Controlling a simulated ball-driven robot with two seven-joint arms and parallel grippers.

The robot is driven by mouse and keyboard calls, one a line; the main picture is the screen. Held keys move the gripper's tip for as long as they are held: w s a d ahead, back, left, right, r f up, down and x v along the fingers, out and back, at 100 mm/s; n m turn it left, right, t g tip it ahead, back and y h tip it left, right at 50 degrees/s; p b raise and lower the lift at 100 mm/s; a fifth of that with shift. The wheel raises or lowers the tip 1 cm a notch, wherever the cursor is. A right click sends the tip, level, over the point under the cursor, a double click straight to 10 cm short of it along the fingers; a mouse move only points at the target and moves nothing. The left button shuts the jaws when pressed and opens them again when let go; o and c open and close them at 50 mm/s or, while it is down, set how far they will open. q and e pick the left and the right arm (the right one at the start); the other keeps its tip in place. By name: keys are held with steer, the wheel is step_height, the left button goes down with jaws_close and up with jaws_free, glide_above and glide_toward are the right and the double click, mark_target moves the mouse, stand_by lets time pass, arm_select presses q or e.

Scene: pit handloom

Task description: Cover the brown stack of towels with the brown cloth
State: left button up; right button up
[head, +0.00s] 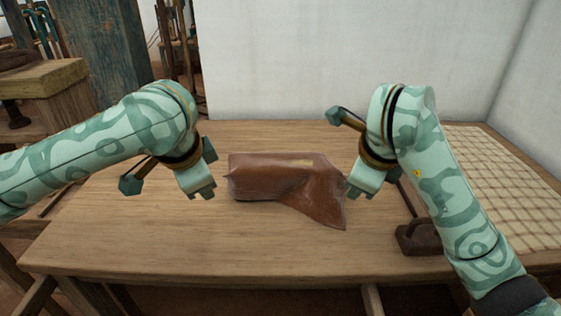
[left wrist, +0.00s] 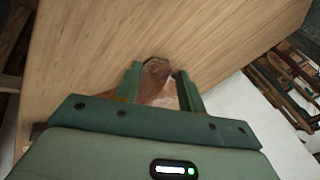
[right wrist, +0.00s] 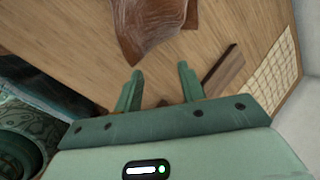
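The brown cloth (head: 318,197) lies draped over a low block shape in the middle of the wooden table, with one corner spread out toward the front right. A small lighter patch (head: 303,162) shows at the top back; I cannot tell whether it is part of the towel stack. The rest of the stack is hidden. My left gripper (head: 204,192) is left of the cloth, apart from it, and its fingers are open in the left wrist view (left wrist: 160,82). My right gripper (head: 357,194) is just right of the cloth; its fingers are open and empty in the right wrist view (right wrist: 158,82).
The wooden table (head: 120,245) is clear at the front and left. A dark wooden tool (head: 420,238) lies right of the cloth, near my right forearm. A pale woven grid (head: 500,185) covers the right side. A white wall (head: 300,60) stands behind.

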arm_select(q)
steer(key=v, duration=1)
steer(key=shift+w, duration=0.35)
arm_select(e)
steer(key=v, duration=0.9)
steer(key=shift+w+r, duration=0.2)
steer(key=shift+r, duration=0.35)
arm_select(q)
steer(key=shift+r, duration=0.15)
